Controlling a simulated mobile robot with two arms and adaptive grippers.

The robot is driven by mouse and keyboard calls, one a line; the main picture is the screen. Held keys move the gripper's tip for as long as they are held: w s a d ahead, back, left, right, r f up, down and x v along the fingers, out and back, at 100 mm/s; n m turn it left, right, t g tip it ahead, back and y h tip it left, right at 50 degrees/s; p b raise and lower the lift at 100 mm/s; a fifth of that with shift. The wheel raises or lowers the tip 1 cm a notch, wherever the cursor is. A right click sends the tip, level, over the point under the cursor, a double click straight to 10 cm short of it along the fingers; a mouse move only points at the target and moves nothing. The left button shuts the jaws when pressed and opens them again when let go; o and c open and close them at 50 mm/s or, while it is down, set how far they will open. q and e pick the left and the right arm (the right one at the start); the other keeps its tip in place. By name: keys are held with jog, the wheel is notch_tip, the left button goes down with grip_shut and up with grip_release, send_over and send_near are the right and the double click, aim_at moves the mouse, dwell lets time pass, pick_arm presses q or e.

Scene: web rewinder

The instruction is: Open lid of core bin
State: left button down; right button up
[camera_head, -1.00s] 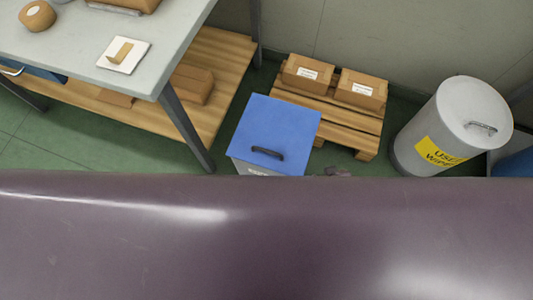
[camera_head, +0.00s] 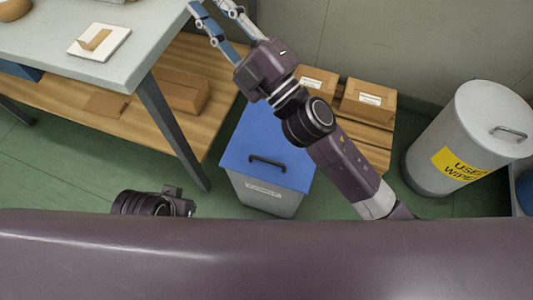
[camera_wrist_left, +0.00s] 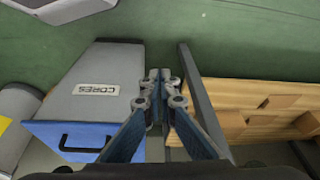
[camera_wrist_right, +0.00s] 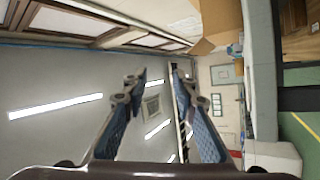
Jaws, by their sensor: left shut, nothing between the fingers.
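The core bin is a grey box (camera_head: 265,197) with a flat blue lid (camera_head: 245,150) lying closed on it. A black handle (camera_head: 267,160) is at the lid's near edge. In the left wrist view the grey bin (camera_wrist_left: 105,75) bears a "CORES" label (camera_wrist_left: 96,89), with the blue lid (camera_wrist_left: 50,131) and handle (camera_wrist_left: 80,143) at lower left. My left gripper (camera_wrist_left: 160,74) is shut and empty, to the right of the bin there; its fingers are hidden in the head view. My right gripper (camera_wrist_right: 156,75) is open and empty, raised, with its arm across the lid's far right corner.
A table (camera_head: 100,52) with a lower wooden shelf (camera_head: 140,128) stands left of the bin; its leg (camera_head: 172,132) is close by. Boxes (camera_head: 369,98) on a wooden pallet are behind. A grey waste can (camera_head: 455,140) is at right. Green floor is clear between bin and can.

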jog(key=s+a+f+n+g+y, duration=0.1)
jog(key=s+a+f+n+g, duration=0.1)
jog(key=s+a+n+g, duration=0.6)
jog(key=s+a+f+n+g+y, duration=0.1)
jog(key=s+a+f+n+g, duration=0.25)
jog(key=s+n+g, duration=0.55)
jog(key=n+h+b, duration=0.1)
jog(key=n+h, duration=0.9)
jog(key=h, duration=0.9)
send_over(266, 154)
jog(key=s, duration=0.2)
notch_tip(266, 154, down, 24)
jog(key=shift+g, duration=0.4)
jog(key=f, duration=0.4)
jog(key=s+f+b, duration=0.1)
jog(key=f, duration=0.1)
jog(key=shift+d+f, duration=0.15)
jog(key=shift+f, duration=0.5)
jog(key=shift+c, duration=0.3)
